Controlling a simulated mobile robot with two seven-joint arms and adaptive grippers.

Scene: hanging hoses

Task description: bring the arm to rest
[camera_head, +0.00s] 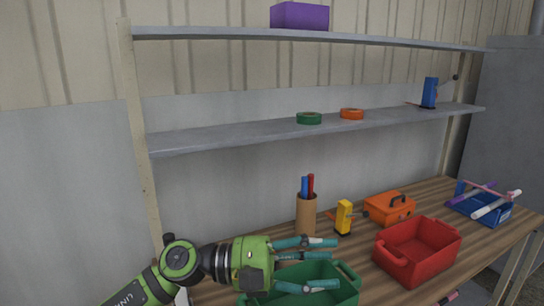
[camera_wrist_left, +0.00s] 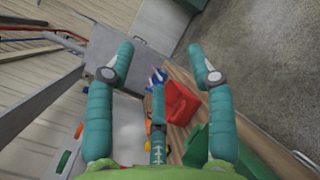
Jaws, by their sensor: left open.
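My left gripper (camera_head: 312,263) comes in from the lower left in the head view, with its teal fingers spread and nothing between them. My right gripper is in neither view.
On the wooden bench stand a pen cup (camera_head: 306,216), a yellow tool (camera_head: 343,217), an orange toolbox (camera_head: 390,208), the red bin (camera_head: 418,250) and a blue tray (camera_head: 480,209). The shelf (camera_head: 230,133) above holds two tape rolls and a blue object. A purple box (camera_head: 300,17) sits on top.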

